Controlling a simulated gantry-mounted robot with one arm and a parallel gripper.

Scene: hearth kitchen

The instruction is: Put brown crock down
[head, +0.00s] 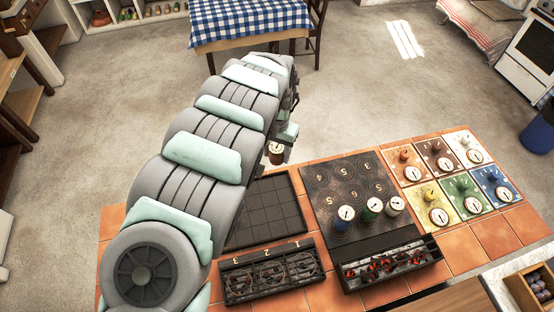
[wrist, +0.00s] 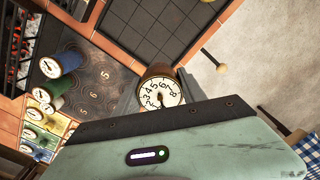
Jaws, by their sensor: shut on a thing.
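The brown crock (head: 276,158), with a white numbered dial lid, is in my gripper (head: 279,148). In the head view it hangs by the far edge of the tiled counter, just beyond the dark gridded tray (head: 264,212). In the wrist view the crock (wrist: 160,90) sits between the two grey fingers (wrist: 161,97), dial facing the camera. My gripper is shut on it. The gridded tray also shows in the wrist view (wrist: 150,25), empty where visible. The crock's underside is hidden, and its height above the counter is hard to tell.
A dark plate (head: 350,180) with numbered rings carries blue (head: 346,216), green (head: 371,208) and white (head: 394,206) crocks at its near edge. An ember tray (head: 390,267) and a numbered burner rack (head: 272,272) stand in front. Coloured dial tiles (head: 440,217) lie right.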

